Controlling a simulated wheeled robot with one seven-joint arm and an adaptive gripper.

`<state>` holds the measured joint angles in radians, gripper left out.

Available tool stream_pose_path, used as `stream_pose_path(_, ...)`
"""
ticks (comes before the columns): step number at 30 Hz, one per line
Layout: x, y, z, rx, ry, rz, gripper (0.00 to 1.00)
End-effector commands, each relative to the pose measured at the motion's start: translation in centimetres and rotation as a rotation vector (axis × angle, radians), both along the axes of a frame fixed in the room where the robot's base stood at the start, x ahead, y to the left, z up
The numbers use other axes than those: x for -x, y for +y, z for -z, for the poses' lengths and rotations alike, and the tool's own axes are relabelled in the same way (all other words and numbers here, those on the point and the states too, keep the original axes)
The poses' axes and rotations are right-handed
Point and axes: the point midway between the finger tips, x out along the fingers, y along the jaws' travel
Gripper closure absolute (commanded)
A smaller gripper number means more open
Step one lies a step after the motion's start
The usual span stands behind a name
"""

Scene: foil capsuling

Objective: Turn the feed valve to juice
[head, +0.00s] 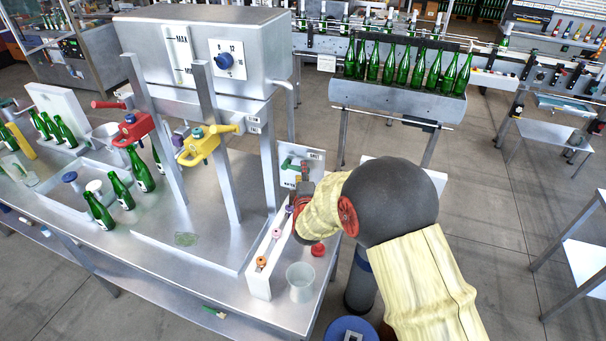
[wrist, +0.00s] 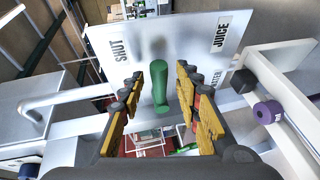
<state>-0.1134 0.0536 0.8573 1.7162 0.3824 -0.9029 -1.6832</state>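The green valve handle (wrist: 160,85) stands out from a pale panel in the wrist view. The panel (wrist: 105,35) carries the labels SHUT at the left, JUICE at the upper right and WATER at the right, partly hidden. My gripper (wrist: 160,92) is open, with its yellow-padded fingers on either side of the handle and gaps between. In the head view the handle (head: 290,163) shows at the upper left of the panel (head: 317,168), and my gripper (head: 303,184) is in front of it, partly hidden by my arm. I cannot tell which label the handle points at.
A white rack (head: 259,283) with coloured knobs stands beside my gripper; a purple knob (wrist: 268,112) is close on the right in the wrist view. The steel tank (head: 200,45) is at the left.

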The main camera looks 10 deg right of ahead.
Motion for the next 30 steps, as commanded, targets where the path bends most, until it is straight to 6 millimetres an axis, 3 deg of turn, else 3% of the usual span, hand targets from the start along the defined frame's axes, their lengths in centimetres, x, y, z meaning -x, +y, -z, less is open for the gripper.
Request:
stream_pose_path(6,-0.01,-0.01,-0.03,0.0,0.0,0.0,0.68)
stream_pose_path(23,0.0,0.0,-0.03,-0.001,0.0,0.0,1.0)
stream_pose_path(30,0.01,0.0,-0.03,-0.001,0.0,0.0,1.0)
